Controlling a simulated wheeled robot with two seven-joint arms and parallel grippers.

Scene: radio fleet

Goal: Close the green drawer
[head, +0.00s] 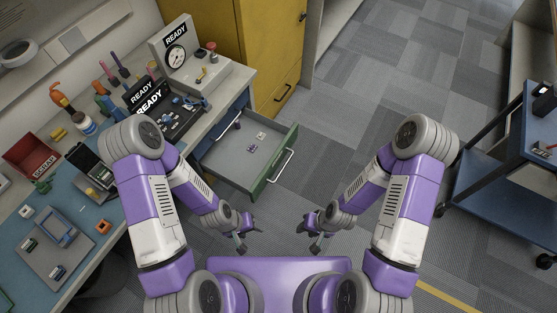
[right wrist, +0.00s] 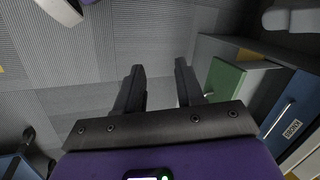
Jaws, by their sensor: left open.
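The green drawer (head: 270,175) is pulled out from under the workbench in the head view. Its green front carries a pale bar handle (head: 281,165), and a few small items lie on its grey floor. Its green front also shows at the right of the right wrist view (right wrist: 226,78). My left gripper (head: 246,232) is open and empty, below the drawer's near side in the picture. My right gripper (head: 313,237) is empty, to the right of and below the drawer front. Its two fingers (right wrist: 160,88) stand apart in the right wrist view. Neither gripper touches the drawer.
The workbench (head: 88,240) at left holds tools, a red scrap bin (head: 32,152) and READY devices. A yellow cabinet (head: 262,50) stands behind the drawer. A blue cart (head: 505,170) is at right. The grey carpet (head: 355,110) right of the drawer is clear.

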